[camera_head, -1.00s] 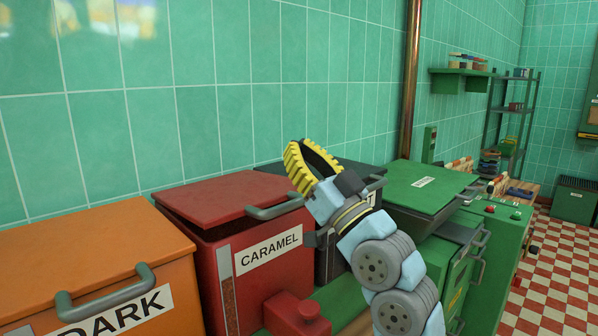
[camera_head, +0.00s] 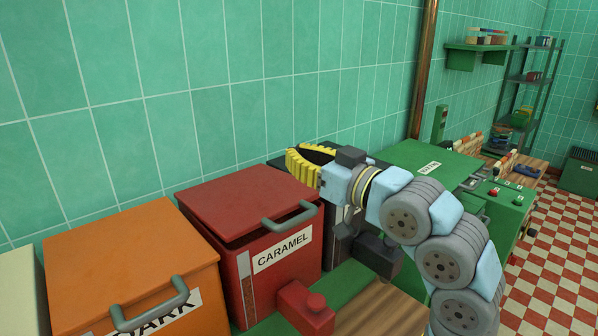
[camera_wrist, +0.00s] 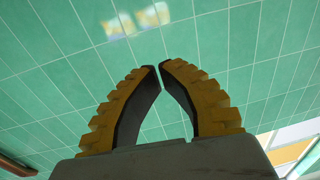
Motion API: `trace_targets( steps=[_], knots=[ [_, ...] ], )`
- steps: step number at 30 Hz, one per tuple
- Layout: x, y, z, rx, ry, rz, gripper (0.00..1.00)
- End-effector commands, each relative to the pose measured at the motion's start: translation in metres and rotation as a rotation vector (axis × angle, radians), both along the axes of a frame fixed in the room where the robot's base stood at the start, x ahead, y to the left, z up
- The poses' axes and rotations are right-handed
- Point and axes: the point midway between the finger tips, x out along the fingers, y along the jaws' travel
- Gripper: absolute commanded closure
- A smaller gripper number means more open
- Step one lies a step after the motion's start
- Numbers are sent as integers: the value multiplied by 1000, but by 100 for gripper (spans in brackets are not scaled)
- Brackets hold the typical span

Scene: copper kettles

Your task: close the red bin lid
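The red bin (camera_head: 285,264), labelled CARAMEL, stands against the tiled wall in the head view. Its red lid (camera_head: 242,199) sits slightly raised at the front, with a dark gap between lid and bin body. A grey-green handle (camera_head: 291,219) is on the lid's front edge. My gripper (camera_head: 291,151) is above and behind the lid's right rear corner, apart from the handle. In the wrist view, the yellow ridged fingers (camera_wrist: 160,67) meet or nearly meet at the tips, with nothing between them.
An orange bin (camera_head: 135,260) stands left of the red bin. A green bin lid (camera_head: 430,160) lies to the right, behind my arm. The checkered floor (camera_head: 560,260) at right is clear.

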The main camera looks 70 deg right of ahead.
Motion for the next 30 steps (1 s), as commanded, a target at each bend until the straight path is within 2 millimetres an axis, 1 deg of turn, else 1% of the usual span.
trace_targets(
  steps=[1, 3, 8, 15, 21, 25, 30],
  knots=[
    [-2, 1, 13, 18, 48, -3, 100],
    [-5, 3, 12, 45, 111, -5, 100],
    [-17, 7, 8, 115, 263, -21, 100],
    [-43, 15, -1, 211, 469, -59, 100],
    [-58, 18, -10, 253, 562, -83, 100],
    [-59, 19, -14, 261, 576, -85, 100],
    [-50, 15, -22, 264, 576, -84, 100]
  ],
)
